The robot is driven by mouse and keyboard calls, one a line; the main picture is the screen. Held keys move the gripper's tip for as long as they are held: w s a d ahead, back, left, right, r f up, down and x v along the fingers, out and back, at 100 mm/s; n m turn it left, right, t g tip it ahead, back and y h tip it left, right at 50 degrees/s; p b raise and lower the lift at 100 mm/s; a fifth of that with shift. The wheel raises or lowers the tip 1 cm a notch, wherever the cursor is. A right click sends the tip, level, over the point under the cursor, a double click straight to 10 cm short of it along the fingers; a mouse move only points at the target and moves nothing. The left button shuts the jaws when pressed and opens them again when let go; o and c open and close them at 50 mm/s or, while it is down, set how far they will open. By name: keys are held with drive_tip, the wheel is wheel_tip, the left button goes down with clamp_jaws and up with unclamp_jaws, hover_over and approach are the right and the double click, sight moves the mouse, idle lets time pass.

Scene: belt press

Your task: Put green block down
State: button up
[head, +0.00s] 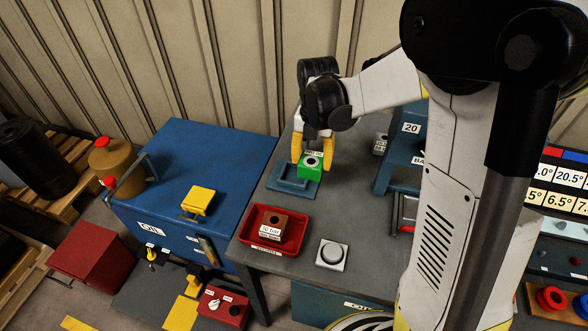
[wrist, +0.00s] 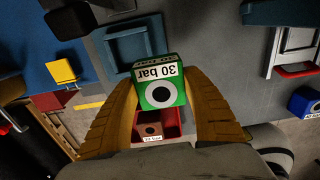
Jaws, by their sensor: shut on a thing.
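The green block (head: 311,168) has a white label and a dark round hole ringed in white. In the wrist view the green block (wrist: 159,88) sits between my yellow fingers, and its label reads "30 bar". My gripper (head: 315,150) is shut on it, over the grey table by a blue-grey square tray (head: 283,184). That tray also shows in the wrist view (wrist: 118,52), beyond the block. Whether the block touches the tray or table cannot be told.
A red tray (head: 258,238) holds a brown block (head: 272,222) with a white label. A round button on a white plate (head: 332,254) is nearby. A blue oil cabinet (head: 180,150) stands left of the table (head: 300,275). A blue press frame (head: 392,170) is right of my gripper.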

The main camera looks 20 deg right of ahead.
drive_tip(key=w+a+f, duration=0.1)
drive_tip(key=w, duration=0.1)
drive_tip(key=w+a+f+b, duration=0.1)
drive_tip(key=w+a+f, duration=0.1)
drive_tip(key=w+f, duration=0.1)
drive_tip(key=shift+w+b, duration=0.3)
drive_tip(key=shift+w, duration=0.05)
drive_tip(key=shift+f+b, duration=0.8)
drive_tip(key=shift+f, duration=1.1)
drive_tip(key=shift+f, duration=0.1)
drive_tip(key=o, duration=1.4)
